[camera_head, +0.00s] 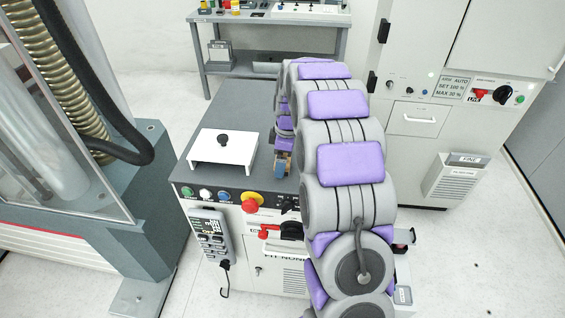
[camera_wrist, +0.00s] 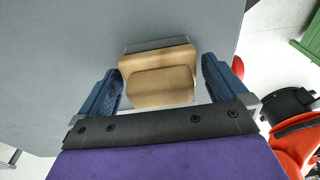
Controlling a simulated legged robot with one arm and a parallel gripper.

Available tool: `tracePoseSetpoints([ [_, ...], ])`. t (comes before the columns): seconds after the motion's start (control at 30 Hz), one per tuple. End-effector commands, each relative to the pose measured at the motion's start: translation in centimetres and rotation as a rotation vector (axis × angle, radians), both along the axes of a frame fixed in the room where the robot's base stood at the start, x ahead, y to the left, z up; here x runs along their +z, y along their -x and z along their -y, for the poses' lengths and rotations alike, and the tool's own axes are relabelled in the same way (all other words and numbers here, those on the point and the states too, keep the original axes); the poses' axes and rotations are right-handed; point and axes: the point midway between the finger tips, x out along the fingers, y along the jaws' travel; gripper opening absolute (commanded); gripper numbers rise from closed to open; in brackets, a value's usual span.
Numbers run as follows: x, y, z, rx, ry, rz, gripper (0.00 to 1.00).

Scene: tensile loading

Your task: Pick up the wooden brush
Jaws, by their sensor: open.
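The wooden brush (camera_wrist: 160,82) is tan with a dark grey strip along its far edge, and it lies over the grey surface in the wrist view. My gripper (camera_wrist: 160,70) is open, with one blue finger to the left of the brush and one to the right. Small gaps show between the brush and both fingers. The near part of the brush is close to the black palm bar; I cannot tell whether they touch. In the head view my purple and grey arm hides most of the gripper and brush area.
The grey cabinet top (camera_head: 240,105) carries a white stand with a black knob (camera_head: 222,149). A red and yellow button (camera_head: 252,202) sits at its front edge. A glass-sided machine (camera_head: 75,120) stands left, a grey cabinet (camera_head: 415,120) right, and a bench (camera_head: 268,68) behind.

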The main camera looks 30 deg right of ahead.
Motion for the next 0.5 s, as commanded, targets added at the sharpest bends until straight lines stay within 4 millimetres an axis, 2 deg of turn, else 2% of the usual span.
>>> tracePoseSetpoints([
  [0.07,0.07,-0.03,0.02,0.0,0.001,0.001,1.0],
  [0.5,0.11,-0.05,0.04,0.0,0.001,0.002,0.59],
])
